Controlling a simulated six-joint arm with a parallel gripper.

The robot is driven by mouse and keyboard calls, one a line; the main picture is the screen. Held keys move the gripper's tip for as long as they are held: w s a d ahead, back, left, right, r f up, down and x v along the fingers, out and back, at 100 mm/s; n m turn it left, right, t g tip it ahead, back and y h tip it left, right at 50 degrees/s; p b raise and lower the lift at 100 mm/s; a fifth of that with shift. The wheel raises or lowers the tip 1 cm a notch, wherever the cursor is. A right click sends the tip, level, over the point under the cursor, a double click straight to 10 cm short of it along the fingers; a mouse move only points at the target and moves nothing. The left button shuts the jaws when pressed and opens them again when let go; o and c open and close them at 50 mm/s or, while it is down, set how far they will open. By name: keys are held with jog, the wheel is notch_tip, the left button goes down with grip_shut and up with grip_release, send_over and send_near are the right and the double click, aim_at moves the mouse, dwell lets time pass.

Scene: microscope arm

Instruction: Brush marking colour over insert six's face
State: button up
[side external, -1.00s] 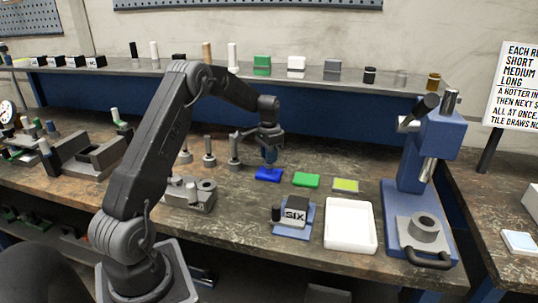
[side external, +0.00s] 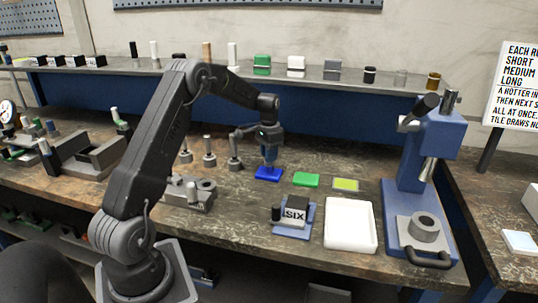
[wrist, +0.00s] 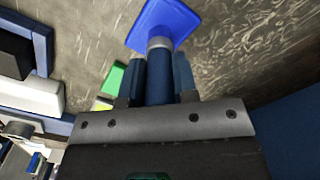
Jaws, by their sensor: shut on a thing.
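My gripper (side external: 268,150) is shut on a dark blue upright handle, the brush (wrist: 158,82). The brush has a grey collar at its far end in the wrist view. A bright blue pad (side external: 268,174) lies directly under it; it also shows in the wrist view (wrist: 172,18). The brush's tip is hidden, and I cannot tell whether it touches the pad. Insert six (side external: 296,212) is a block with a pale face marked SIX, sitting in a blue holder (side external: 294,234) with a dark knob, nearer the front edge and right of my gripper.
A green pad (side external: 306,180) and a yellow-green pad (side external: 345,185) lie right of the blue one. A grey fixture (side external: 188,192) and several posts (side external: 209,153) stand left.

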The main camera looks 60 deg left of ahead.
jog(key=shift+r, duration=3.2)
